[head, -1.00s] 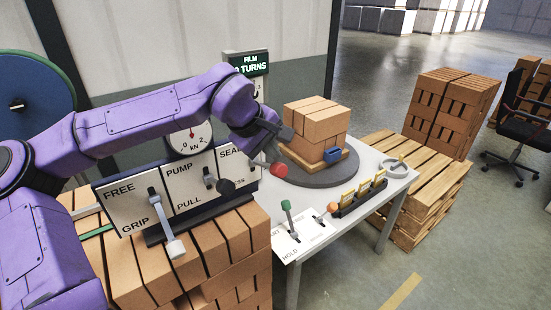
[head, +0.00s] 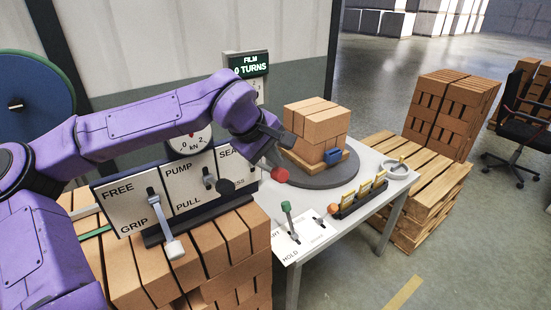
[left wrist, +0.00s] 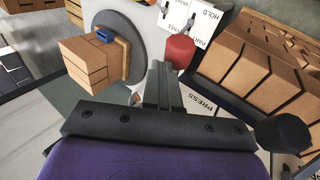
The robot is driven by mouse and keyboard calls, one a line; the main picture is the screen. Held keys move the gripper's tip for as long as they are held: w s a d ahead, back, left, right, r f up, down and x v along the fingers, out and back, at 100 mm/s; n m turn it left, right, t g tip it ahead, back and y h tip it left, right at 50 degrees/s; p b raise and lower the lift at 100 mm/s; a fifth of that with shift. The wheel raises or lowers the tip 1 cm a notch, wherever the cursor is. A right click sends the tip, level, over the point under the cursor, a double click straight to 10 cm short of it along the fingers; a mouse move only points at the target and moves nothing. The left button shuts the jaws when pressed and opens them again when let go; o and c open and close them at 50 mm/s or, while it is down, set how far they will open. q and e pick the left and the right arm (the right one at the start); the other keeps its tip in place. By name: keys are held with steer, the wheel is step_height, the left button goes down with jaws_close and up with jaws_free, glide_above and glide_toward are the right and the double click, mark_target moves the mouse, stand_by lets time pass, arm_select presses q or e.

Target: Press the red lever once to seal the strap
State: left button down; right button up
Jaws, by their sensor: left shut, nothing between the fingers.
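The red lever's round knob (head: 280,175) stands out from the right end of the panel under the SEAL label (head: 230,153). My left gripper (head: 284,140) is shut and empty, just above the knob in the head view. In the left wrist view the closed fingers (left wrist: 161,75) are right beside the red knob (left wrist: 180,52); they look close to or against it, but contact cannot be made out. The lever's shaft is mostly hidden by the gripper and arm. My right gripper is not in view.
Other levers with a grey handle (head: 174,249) and a black knob (head: 226,187) sit on the panel, over stacked bricks (head: 220,240). To the right a white table (head: 375,165) holds a turntable (head: 325,177) with bricks, and a green-knobbed lever (head: 286,206).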

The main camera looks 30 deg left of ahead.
mark_target(277, 174)
arm_select(q)
steer(key=s+d+f+b, duration=0.1)
steer(key=d+f+b, duration=0.2)
steer(key=f, duration=0.4)
steer(key=shift+s+b, duration=0.2)
steer(key=shift+b, duration=0.45)
stand_by(5.1)
stand_by(0.4)
step_height(277, 174, up, 2)
steer(key=shift+w+a+p, duration=0.1)
steer(key=shift+p, duration=0.95)
steer(key=shift+w+a+r+p, duration=0.15)
steer(key=shift+a+r+p, duration=0.35)
steer(key=shift+p, duration=0.25)
steer(key=w+a+r+p, duration=0.1)
steer(key=a+r+p, duration=0.2)
steer(key=r+p, duration=0.4)
steer(key=shift+w+a+p, duration=0.15)
steer(key=shift+w+p, duration=0.15)
steer(key=shift+p, duration=0.7)
